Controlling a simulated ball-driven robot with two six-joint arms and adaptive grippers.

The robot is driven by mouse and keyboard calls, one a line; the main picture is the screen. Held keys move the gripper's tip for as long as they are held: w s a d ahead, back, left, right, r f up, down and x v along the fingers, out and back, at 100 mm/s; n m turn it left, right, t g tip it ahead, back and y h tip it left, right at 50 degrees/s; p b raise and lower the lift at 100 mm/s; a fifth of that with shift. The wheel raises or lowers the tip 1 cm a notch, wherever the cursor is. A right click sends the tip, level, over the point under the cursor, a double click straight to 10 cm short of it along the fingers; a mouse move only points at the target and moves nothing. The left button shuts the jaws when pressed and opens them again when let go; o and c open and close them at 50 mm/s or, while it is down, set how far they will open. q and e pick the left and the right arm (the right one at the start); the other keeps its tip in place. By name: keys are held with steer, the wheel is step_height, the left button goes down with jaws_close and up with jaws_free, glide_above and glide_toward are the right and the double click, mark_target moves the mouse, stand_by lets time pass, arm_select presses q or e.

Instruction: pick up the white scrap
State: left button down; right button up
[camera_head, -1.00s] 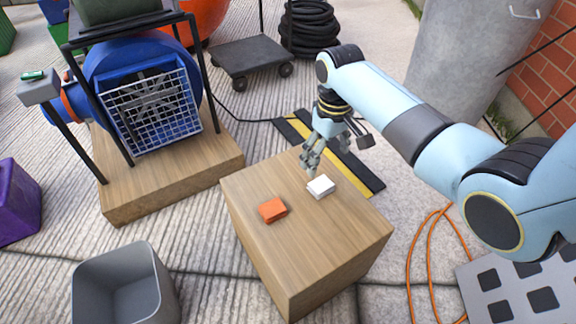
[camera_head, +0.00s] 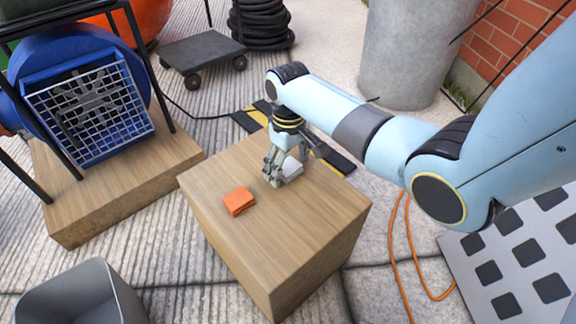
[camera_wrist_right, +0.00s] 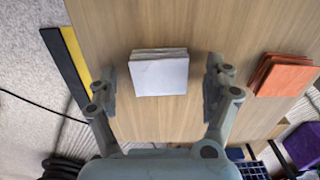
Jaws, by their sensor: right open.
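The white scrap (camera_wrist_right: 158,74) is a small, flat, layered square lying on top of the wooden block (camera_head: 300,240). In the right wrist view it sits between the two fingers of my right gripper (camera_wrist_right: 162,92), with a gap on each side. In the head view the white scrap (camera_head: 291,170) is partly hidden behind the fingers of my right gripper (camera_head: 279,176). The right gripper is open and low over the block. My left gripper is not in view.
An orange scrap (camera_head: 239,201) lies on the same block, to the left of the white one. A grey bin (camera_head: 80,295) stands at the lower left. A blue blower (camera_head: 88,100) stands on a wooden base. An orange cable (camera_head: 403,250) lies right of the block.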

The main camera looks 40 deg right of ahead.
steer(key=shift+r, duration=0.15)
steer(key=shift+c, duration=0.2)
steer(key=c, duration=0.9)
